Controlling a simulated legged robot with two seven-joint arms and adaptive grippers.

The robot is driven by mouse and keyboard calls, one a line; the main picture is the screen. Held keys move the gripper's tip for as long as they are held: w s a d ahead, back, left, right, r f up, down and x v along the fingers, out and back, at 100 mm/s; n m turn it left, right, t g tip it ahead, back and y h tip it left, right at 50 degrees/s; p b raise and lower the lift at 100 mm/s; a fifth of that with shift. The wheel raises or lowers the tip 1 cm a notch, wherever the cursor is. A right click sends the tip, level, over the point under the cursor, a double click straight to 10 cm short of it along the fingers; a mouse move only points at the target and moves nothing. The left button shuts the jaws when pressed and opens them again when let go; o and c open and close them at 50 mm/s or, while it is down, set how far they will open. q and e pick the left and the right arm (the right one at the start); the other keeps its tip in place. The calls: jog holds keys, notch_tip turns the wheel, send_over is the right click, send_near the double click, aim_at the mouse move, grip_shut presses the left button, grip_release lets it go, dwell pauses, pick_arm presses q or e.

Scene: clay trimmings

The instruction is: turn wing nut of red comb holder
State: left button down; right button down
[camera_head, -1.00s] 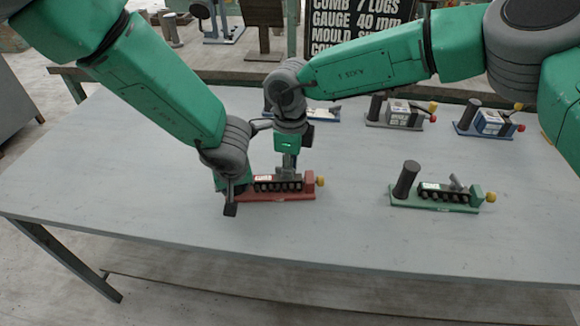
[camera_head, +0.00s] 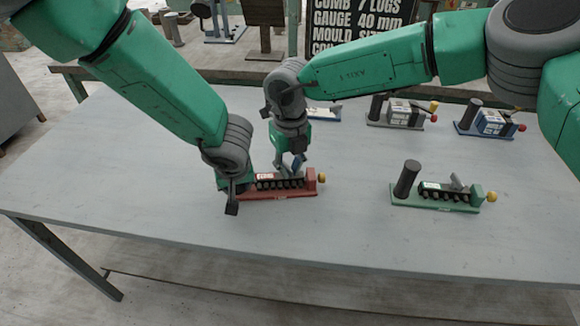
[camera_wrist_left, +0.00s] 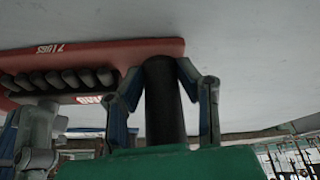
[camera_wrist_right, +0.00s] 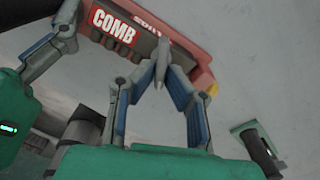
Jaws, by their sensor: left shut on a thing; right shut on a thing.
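The red comb holder (camera_head: 285,195) lies on the table near its front edge, with a row of black lugs and a yellow knob at its right end. My left gripper (camera_wrist_left: 163,80) is shut around the holder's black upright post (camera_wrist_left: 164,105); in the head view my left arm hides that post. In the head view the right fingers (camera_head: 292,166) largely hide the wing nut.
A green comb holder (camera_head: 435,203) stands to the right, clear of both arms. A grey one (camera_head: 395,118) and a blue one (camera_head: 488,125) stand at the back right. The table front is bare.

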pick_arm(q)
jog(key=shift+s+a+f, duration=0.1)
jog(key=shift+a+f, duration=0.1)
jog(key=shift+a, duration=0.2)
pick_arm(e)
jog(key=shift+w+d+m, duration=0.3)
jog(key=shift+d+m, duration=0.1)
jog(key=shift+m, duration=0.5)
jog(key=c, duration=1.7)
grip_release()
pick_arm(q)
jog(key=shift+d, duration=0.1)
pick_arm(e)
jog(key=shift+a, duration=0.1)
pick_arm(q)
jog(key=shift+d, duration=0.15)
pick_arm(e)
jog(key=shift+s+a, duration=0.2)
jog(key=shift+s, duration=0.05)
pick_arm(q)
jog(key=shift+r, duration=0.1)
pick_arm(e)
jog(key=shift+r, duration=0.1)
notch_tip(320, 180, up, 12)
jog(key=shift+w+f, duration=0.1)
jog(key=shift+f, duration=0.05)
